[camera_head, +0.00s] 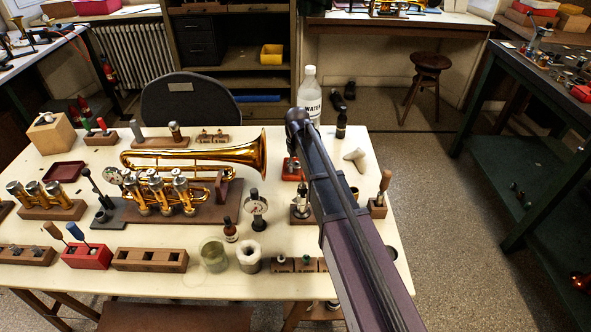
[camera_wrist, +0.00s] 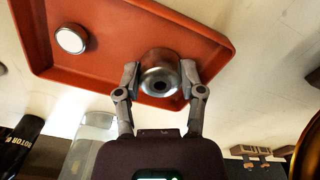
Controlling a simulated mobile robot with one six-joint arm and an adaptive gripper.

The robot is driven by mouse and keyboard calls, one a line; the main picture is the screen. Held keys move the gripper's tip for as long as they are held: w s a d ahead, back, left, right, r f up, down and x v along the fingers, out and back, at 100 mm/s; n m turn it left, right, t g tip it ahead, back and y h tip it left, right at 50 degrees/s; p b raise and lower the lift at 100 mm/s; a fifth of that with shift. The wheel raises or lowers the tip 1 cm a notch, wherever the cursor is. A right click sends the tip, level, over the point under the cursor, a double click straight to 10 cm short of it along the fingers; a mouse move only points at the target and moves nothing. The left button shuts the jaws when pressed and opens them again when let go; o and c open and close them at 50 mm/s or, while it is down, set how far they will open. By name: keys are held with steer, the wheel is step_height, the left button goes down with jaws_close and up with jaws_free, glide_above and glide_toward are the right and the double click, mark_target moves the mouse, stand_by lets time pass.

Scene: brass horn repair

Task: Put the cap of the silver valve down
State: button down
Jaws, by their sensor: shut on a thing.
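My gripper (camera_wrist: 160,80) is shut on a round silver cap (camera_wrist: 159,61) with a dark hole in its middle. The cap is between the two fingertips, over the floor of a shallow red tray (camera_wrist: 205,38) in the wrist view. I cannot tell whether it touches the tray floor. Another small, bright silver round piece (camera_wrist: 71,39) lies in the same tray, apart from the held cap. In the head view my arm hides the gripper and the cap. Part of a red tray (camera_head: 290,177) shows just left of my arm.
A water bottle (camera_head: 309,97) and a small dark bottle (camera_head: 341,125) stand near the table's back edge. A brass trumpet (camera_head: 220,155) rests on a stand to the left. In the wrist view, a black labelled bottle (camera_wrist: 21,137) is at the lower left.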

steer(key=shift+f, duration=0.25)
steer(key=shift+c, duration=1)
jaws_free()
steer(key=shift+r, duration=0.1)
steer(key=shift+r, duration=0.1)
step_height(320, 180, up, 12)
steer(key=p, duration=1.2)
steer(key=s+d+m, duration=0.2)
steer(key=s+d, duration=0.6)
steer(key=s, duration=0.3)
steer(key=s+d+m, duration=0.2)
steer(key=s+d, duration=0.6)
steer(key=s, duration=0.3)
steer(key=shift+s+d+m, duration=0.15)
steer(key=shift+d+m, duration=0.05)
steer(key=shift+m, duration=0.1)
